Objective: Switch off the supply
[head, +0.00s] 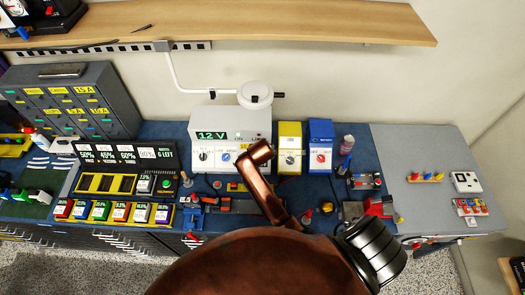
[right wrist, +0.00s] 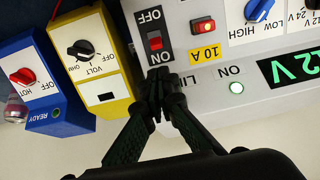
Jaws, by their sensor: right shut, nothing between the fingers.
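The supply (head: 230,124) is a white box on the blue bench mat, with a green 12 V display (head: 211,135). In the right wrist view it appears upside down. Its red rocker switch (right wrist: 155,41) sits between the OFF and ON labels. My left gripper is in neither view.
A yellow meter (head: 290,147) and a blue box (head: 320,146) stand right of the supply. A 10 A label and a small red part (right wrist: 203,25) are beside the switch. My copper arm hides the middle of the bench. A wooden shelf (head: 250,27) overhangs the back.

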